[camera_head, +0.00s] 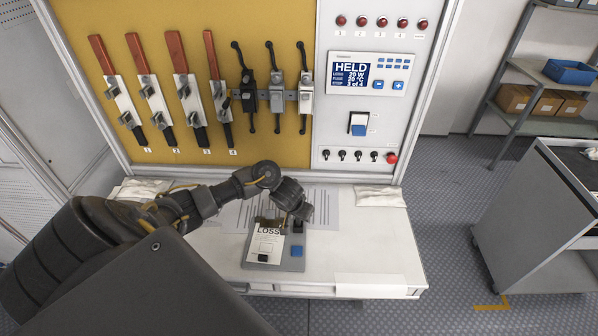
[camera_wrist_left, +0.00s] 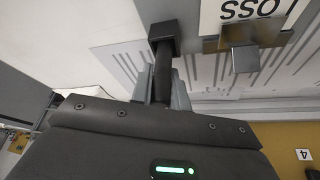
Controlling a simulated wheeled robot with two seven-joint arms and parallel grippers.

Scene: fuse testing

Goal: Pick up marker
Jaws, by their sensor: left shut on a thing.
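The marker (camera_wrist_left: 163,68) is a dark, slim rod in the left wrist view. My left gripper (camera_wrist_left: 162,88) is shut on it, with grey fingers on either side. The marker's far end meets a square black piece (camera_wrist_left: 164,37) on the grey stand; I cannot tell whether it still sits in it. In the head view my left gripper (camera_head: 296,212) is over the back right of the grey stand (camera_head: 291,265) and hides most of the marker. My right gripper is not in view.
The stand carries a white "LOSS" card (camera_head: 266,245), a black block and a blue block (camera_head: 296,251). Printed sheets (camera_head: 325,205) lie behind on the white bench (camera_head: 370,250). A panel with levers, a "HELD" display (camera_head: 365,74) and switches rises behind. The bench's right side is mostly clear.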

